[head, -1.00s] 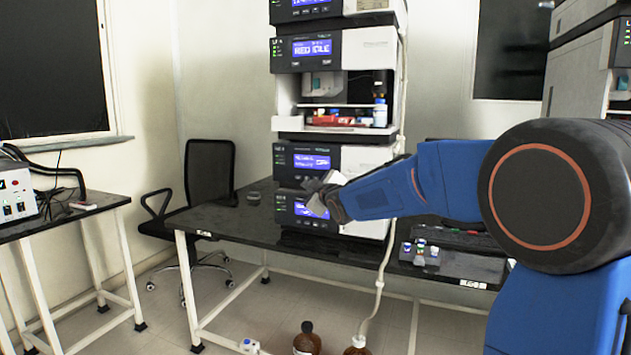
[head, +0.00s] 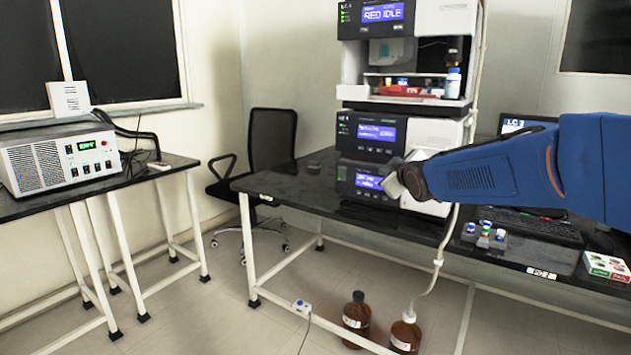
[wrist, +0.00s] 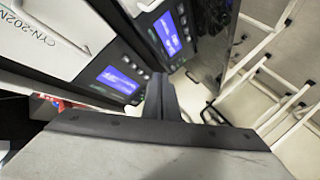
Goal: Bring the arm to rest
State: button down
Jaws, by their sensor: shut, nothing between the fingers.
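My blue arm (head: 490,176) reaches in from the right side of the head view. My gripper (head: 392,184) is at its end, in front of the lower modules of the instrument stack (head: 352,132). In the wrist view the dark fingers of my gripper (wrist: 160,97) are together with nothing between them. Whether the gripper touches the stack cannot be told. The arm and gripper hide part of the stack's lowest module.
The stack stands on a black table (head: 290,187). Small vials (head: 485,236) and a box (head: 606,266) lie at its right. Brown bottles (head: 357,318) stand on the floor below. A power supply (head: 62,158) sits on the left table, and a chair (head: 270,150) stands behind.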

jog(key=s+d+f+m+g, duration=0.1)
jog(key=s+f+m+g, duration=0.2)
jog(key=s+f, duration=0.4)
jog(key=s+d+f+m+g+h, duration=0.1)
jog(key=s+f, duration=0.6)
jog(key=s, duration=1.7)
jog(key=s+d+f+m+g, duration=0.2)
jog(key=s+f+m+g, duration=0.3)
jog(key=s, duration=1.1)
notch_tip(320, 180, down, 2)
jog(key=shift+d+f+g, duration=0.15)
jog(key=shift+g, duration=0.55)
